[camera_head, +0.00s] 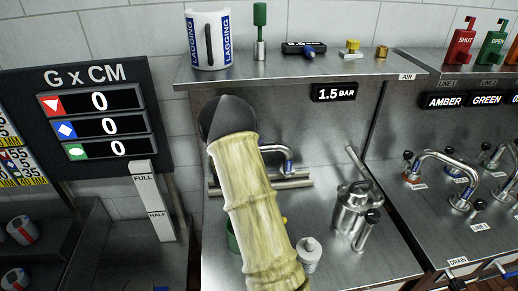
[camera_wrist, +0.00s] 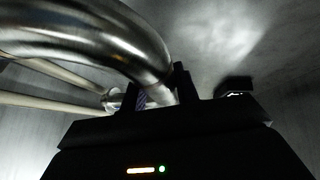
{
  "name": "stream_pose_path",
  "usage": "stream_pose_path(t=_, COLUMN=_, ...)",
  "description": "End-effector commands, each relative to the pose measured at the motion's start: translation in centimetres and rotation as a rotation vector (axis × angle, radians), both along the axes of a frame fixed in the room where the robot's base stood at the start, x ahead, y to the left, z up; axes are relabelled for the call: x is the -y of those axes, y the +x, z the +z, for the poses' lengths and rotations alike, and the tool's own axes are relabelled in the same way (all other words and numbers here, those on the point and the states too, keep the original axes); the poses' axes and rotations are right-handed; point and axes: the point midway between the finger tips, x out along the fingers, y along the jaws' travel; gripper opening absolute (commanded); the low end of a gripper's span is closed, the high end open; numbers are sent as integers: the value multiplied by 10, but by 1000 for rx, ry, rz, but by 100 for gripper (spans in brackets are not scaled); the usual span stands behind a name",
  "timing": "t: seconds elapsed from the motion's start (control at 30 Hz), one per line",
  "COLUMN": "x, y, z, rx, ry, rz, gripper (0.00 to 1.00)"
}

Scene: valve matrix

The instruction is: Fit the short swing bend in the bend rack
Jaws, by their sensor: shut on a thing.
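In the wrist view, a shiny steel bend (camera_wrist: 95,35) arches across the upper left and comes down between the two fingers of my gripper (camera_wrist: 158,92). The gripper is shut on it, near a blue-striped band (camera_wrist: 142,98). In the head view, my arm's pale sleeve and dark end cover the middle, and the gripper is hidden. A steel bend (camera_head: 278,149) with a blue band shows just right of my arm, above a horizontal steel rail (camera_head: 292,181). I cannot tell whether its end is seated. No part is clearly identifiable as the bend rack.
Bends on fittings (camera_head: 466,186) fill the right bench. The shelf (camera_head: 335,67) above holds a lagging roll (camera_head: 209,40) and small tools.

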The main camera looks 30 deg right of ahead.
Motion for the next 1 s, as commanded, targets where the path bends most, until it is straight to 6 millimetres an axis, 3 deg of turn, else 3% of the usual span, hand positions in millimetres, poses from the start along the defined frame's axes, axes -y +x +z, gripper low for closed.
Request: stream_pose_path(t=1.0, x=0, y=0, z=-16, rx=2, ry=-2, rz=0, gripper=0)
